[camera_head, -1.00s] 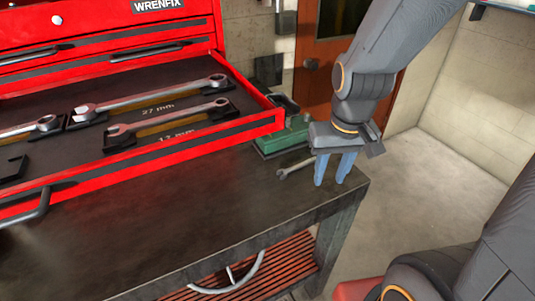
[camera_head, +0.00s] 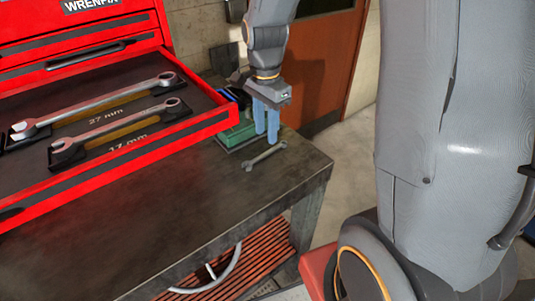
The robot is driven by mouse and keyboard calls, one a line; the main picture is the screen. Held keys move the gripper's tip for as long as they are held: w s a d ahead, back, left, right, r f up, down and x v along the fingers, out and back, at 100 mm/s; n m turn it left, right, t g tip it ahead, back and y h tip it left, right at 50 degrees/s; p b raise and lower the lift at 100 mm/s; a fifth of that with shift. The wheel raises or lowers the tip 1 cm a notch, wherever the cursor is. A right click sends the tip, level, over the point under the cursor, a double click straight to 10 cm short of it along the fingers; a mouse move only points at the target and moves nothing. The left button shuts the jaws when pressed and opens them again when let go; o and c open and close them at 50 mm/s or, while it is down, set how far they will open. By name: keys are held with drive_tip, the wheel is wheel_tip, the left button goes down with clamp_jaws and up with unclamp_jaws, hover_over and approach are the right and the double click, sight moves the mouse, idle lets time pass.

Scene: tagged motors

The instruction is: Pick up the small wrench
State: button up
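The small wrench (camera_head: 264,156) is a grey double-ended wrench lying flat on the dark workbench (camera_head: 215,205), near its far right corner. My gripper (camera_head: 266,138) points down with its two blue-grey fingers apart and nothing visible between them. The fingertips are just above or behind the wrench in the picture, close to its upper right end. I cannot tell the exact height gap. No part of the wrench is clearly hidden.
A red toolbox drawer (camera_head: 195,135) stands open at left, holding two larger wrenches (camera_head: 105,103) (camera_head: 128,130) in labelled slots. A green box (camera_head: 238,132) sits behind the small wrench, close to my fingers. The bench front is clear.

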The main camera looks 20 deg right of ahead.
sight(264, 155)
drive_tip(key=shift+s+f, duration=0.1)
drive_tip(key=shift+f, duration=0.65)
drive_tip(key=shift+s+a+f+p, duration=0.2)
drive_tip(key=shift+f+p, duration=0.35)
drive_tip(key=shift+f, duration=0.7)
drive_tip(key=shift+s+a+f+p, duration=0.15)
drive_tip(key=shift+f+p, duration=0.35)
drive_tip(key=shift+f, duration=0.7)
drive_tip(key=shift+w, duration=0.1)
drive_tip(key=shift+a, duration=0.15)
clamp_jaws()
